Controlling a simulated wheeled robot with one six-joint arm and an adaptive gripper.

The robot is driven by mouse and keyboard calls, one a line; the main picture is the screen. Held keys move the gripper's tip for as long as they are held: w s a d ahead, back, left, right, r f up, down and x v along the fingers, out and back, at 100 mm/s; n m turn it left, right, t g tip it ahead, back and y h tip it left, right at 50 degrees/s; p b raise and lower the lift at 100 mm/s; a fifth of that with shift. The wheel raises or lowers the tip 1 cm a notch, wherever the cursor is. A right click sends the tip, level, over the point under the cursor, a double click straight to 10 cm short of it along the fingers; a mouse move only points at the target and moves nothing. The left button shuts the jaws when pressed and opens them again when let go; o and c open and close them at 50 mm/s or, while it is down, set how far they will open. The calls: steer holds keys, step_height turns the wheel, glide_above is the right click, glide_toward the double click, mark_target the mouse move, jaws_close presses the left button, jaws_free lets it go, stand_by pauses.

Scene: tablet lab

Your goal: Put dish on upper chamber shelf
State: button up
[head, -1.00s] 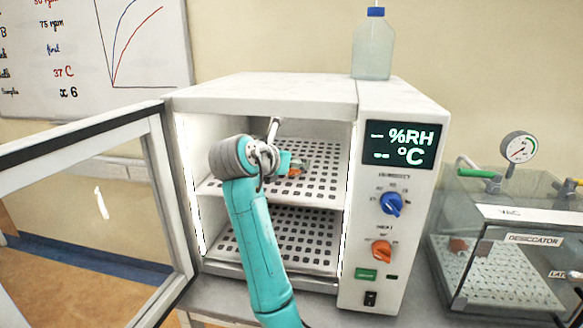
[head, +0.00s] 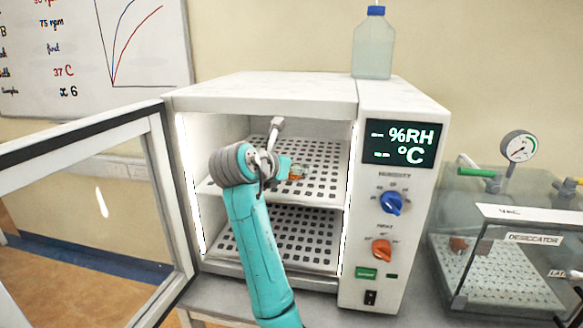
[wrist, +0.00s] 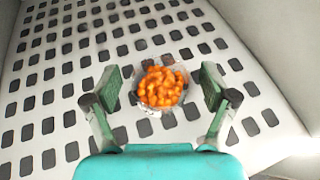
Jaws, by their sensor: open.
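The dish (wrist: 160,87) is a small clear dish filled with orange pieces. It rests on the upper perforated shelf (wrist: 60,95) of the chamber. In the head view the dish (head: 297,172) shows partly, just right of my gripper. My gripper (wrist: 160,92) is open, with one green-padded finger on each side of the dish; gaps show between the pads and the dish. In the head view my gripper (head: 282,168) is inside the chamber above the upper shelf (head: 318,180), mostly hidden behind my arm.
The chamber door (head: 160,190) stands open at the left. The lower shelf (head: 300,235) looks empty. The control panel (head: 390,215) is at the right, a bottle (head: 373,45) stands on top, and a desiccator (head: 500,260) sits to the right. The upper shelf has free room around the dish.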

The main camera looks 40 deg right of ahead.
steer(key=s+a, duration=0.2)
steer(key=a, duration=0.5)
steer(key=s+a+r, duration=0.1)
steer(key=s+a, duration=0.2)
steer(key=a, duration=0.4)
